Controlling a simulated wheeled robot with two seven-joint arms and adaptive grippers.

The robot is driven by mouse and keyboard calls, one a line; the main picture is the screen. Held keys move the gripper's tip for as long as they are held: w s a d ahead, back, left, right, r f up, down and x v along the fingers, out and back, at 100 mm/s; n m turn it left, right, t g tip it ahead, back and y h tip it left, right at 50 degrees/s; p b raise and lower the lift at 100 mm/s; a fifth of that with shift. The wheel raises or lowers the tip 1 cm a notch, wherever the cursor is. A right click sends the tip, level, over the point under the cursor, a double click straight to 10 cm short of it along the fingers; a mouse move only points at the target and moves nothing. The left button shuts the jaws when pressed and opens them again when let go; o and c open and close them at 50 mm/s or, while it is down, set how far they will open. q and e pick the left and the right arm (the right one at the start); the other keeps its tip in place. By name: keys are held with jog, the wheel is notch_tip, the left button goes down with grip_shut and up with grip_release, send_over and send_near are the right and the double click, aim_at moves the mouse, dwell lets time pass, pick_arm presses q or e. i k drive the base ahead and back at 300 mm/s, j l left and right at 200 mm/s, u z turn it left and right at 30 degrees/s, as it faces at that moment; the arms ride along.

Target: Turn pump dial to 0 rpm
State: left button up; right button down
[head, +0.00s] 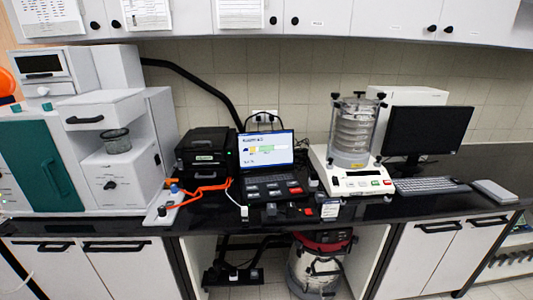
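No part labelled as the pump dial can be made out for certain at this size. A dark round knob (110,185) sits on the front of the large white and teal machine (134,172) at the left. A flat white unit (160,222) with a dark knob and a small blue part (174,189) lies on the counter beside that machine, with orange tubing (205,188) running from it. Any rpm marking or dial setting is too small to read. Neither of my grippers shows in the head view.
The black counter (345,212) carries a black box (203,170), a laptop (266,152), a sieve shaker (350,183), a monitor (428,130) and a keyboard (423,186). Cupboards (330,22) hang above. A red-topped vacuum (315,270) stands in the gap below.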

aim_at(111, 185)
jog(key=u, duration=1.3)
